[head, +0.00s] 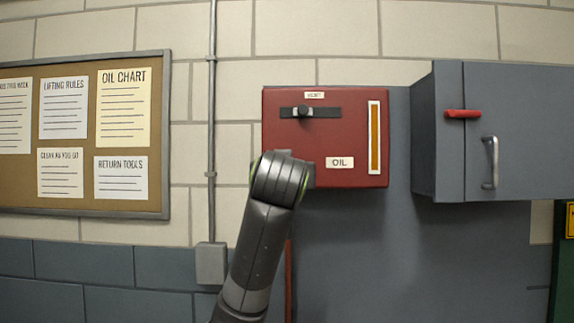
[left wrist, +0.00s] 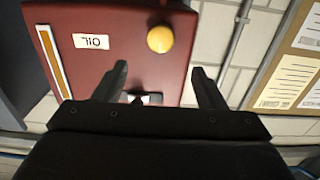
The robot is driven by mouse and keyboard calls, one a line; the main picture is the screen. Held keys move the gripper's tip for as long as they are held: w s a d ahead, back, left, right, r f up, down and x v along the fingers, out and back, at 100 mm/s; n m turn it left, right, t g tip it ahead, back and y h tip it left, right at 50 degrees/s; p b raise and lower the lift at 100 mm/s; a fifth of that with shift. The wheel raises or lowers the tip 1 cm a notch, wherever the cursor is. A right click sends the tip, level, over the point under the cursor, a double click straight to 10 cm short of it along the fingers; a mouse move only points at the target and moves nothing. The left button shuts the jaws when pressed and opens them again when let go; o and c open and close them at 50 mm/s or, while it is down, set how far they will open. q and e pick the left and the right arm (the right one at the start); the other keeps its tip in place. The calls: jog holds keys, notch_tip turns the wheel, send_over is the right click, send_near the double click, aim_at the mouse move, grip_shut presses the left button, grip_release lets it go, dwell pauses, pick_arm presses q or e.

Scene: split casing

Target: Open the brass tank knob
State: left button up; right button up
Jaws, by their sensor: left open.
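The red oil tank (head: 350,125) hangs on the wall, and its front also shows upside down in the left wrist view (left wrist: 125,20). The round brass knob (left wrist: 160,39) is on that front, beside the OIL label (left wrist: 91,41). In the head view my left wrist hides the knob. My left gripper (left wrist: 160,68) is open, its two fingers apart and nothing seen held between them. In the left wrist view the knob shows just beyond the fingertips, roughly midway between them. I cannot tell the remaining distance in depth. My right gripper is in neither view.
A black vent slider (head: 303,111) and an amber sight strip (head: 375,137) are on the tank front. A grey cabinet (head: 520,135) with a red latch stands out at the right. A corkboard (head: 85,135) and a thin pipe (head: 212,90) are at the left.

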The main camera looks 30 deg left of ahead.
pick_arm(q)
jog(key=p+x, duration=0.5)
jog(key=x, duration=0.6)
jog(key=shift+w+a, duration=0.15)
jog(key=shift+w, duration=0.2)
jog(key=c, duration=0.9)
